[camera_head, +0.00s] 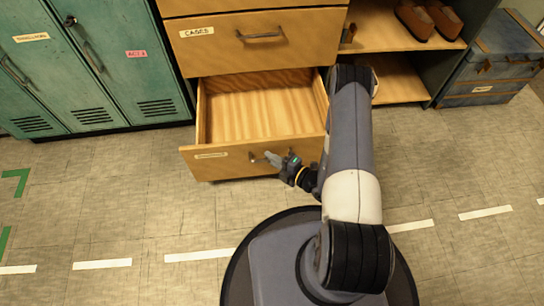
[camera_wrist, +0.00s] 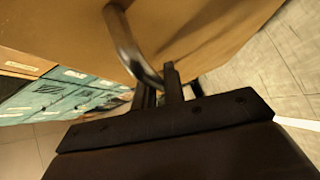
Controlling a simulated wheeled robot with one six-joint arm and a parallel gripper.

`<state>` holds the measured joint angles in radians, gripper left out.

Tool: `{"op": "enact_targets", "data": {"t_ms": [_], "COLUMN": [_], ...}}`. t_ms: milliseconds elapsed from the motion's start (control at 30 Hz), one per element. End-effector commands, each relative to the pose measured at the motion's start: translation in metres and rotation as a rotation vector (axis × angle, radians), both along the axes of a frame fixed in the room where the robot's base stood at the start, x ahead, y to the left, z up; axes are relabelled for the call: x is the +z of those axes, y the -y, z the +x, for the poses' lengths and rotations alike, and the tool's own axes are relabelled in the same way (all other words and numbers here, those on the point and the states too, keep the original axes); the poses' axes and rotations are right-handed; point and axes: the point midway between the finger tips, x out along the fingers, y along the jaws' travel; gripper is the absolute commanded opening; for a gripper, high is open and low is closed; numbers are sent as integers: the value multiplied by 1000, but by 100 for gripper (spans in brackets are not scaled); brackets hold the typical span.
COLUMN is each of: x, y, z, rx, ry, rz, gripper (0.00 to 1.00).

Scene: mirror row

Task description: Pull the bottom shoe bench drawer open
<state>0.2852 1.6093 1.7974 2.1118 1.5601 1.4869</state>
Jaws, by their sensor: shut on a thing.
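The bottom shoe bench drawer (camera_head: 207,163) is pulled out from the wooden bench in the head view, and its empty inside shows. It has a small label on the left of its front. My gripper (camera_head: 272,158) is at the middle of the drawer front, shut on the drawer's metal handle (camera_wrist: 125,45). In the wrist view the curved handle runs down to my gripper's fingers (camera_wrist: 160,85). My arm hides the right end of the drawer front.
A shut drawer labelled CASES (camera_head: 255,40) is above. Green lockers (camera_head: 110,70) stand at the left. Shelves with brown shoes (camera_head: 428,20) and a blue trunk (camera_head: 495,60) are at the right. The tiled floor in front is clear, with white dashes.

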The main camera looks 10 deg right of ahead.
Motion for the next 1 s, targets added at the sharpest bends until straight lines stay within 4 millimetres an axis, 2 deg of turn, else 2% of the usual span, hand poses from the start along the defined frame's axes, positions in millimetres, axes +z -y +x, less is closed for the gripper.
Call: {"op": "enact_targets", "data": {"t_ms": [100, 133, 233, 633, 1000], "x": [-1, -1, -1, 2, 10], "y": [1, 1, 1, 7, 41], "z": [0, 0, 0, -6, -41], "rx": [-3, -3, -2, -4, -7], "ry": [-1, -1, -1, -3, -1], "rz": [-1, -1, -1, -1, 0], "gripper": [0, 12, 20, 20, 20]}}
